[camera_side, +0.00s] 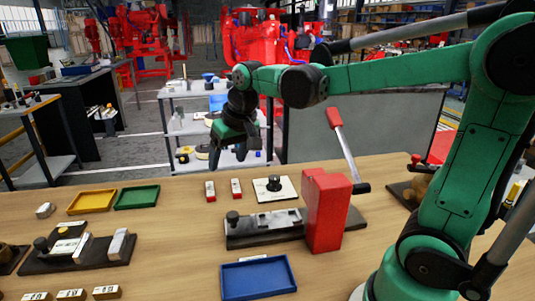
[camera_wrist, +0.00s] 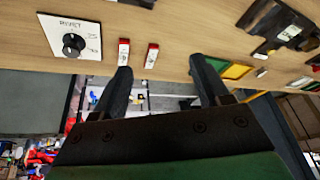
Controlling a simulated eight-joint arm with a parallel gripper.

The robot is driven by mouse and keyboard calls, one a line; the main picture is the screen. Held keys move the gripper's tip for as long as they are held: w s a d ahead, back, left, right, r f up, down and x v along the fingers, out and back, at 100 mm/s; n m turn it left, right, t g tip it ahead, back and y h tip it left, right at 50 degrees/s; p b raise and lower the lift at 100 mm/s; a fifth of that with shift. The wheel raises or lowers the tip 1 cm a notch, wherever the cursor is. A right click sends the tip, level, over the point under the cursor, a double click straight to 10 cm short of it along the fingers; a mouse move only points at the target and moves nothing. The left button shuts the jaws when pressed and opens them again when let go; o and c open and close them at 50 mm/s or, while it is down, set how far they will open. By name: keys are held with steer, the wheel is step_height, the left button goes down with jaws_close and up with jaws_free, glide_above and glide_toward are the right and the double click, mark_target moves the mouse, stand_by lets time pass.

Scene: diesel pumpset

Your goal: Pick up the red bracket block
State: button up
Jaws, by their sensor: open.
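Two small red blocks with pale label faces stand side by side on the wooden table, a left one (camera_side: 210,190) and a right one (camera_side: 236,187). I cannot tell which is the bracket block. In the wrist view they show as one block (camera_wrist: 124,52) near a fingertip and another (camera_wrist: 152,56) between the fingers' lines. My gripper (camera_side: 228,154) is open and empty, pointing down, above and behind the blocks near the table's far edge. In the wrist view, my gripper (camera_wrist: 160,70) has its fingers wide apart, touching neither block.
A white plate with a black knob (camera_side: 274,188) lies right of the blocks. A red fixture with a lever (camera_side: 326,210) stands nearer. Yellow (camera_side: 91,201), green (camera_side: 137,197) and blue (camera_side: 258,278) trays lie around. Bare table surrounds the blocks' front and left.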

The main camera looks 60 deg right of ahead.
steer(key=w+d+f+m+g, duration=0.2)
steer(key=w+d+f, duration=0.1)
steer(key=w+d, duration=0.25)
steer(key=m+g, duration=0.2)
steer(key=m, duration=0.1)
glide_above(236, 188)
steer(key=shift+y, duration=0.3)
step_height(236, 188, down, 8)
steer(key=shift+a+r, duration=0.1)
steer(key=shift+r, duration=0.15)
steer(key=shift+f, duration=3.15)
steer(key=shift+c, duration=0.2)
jaws_close()
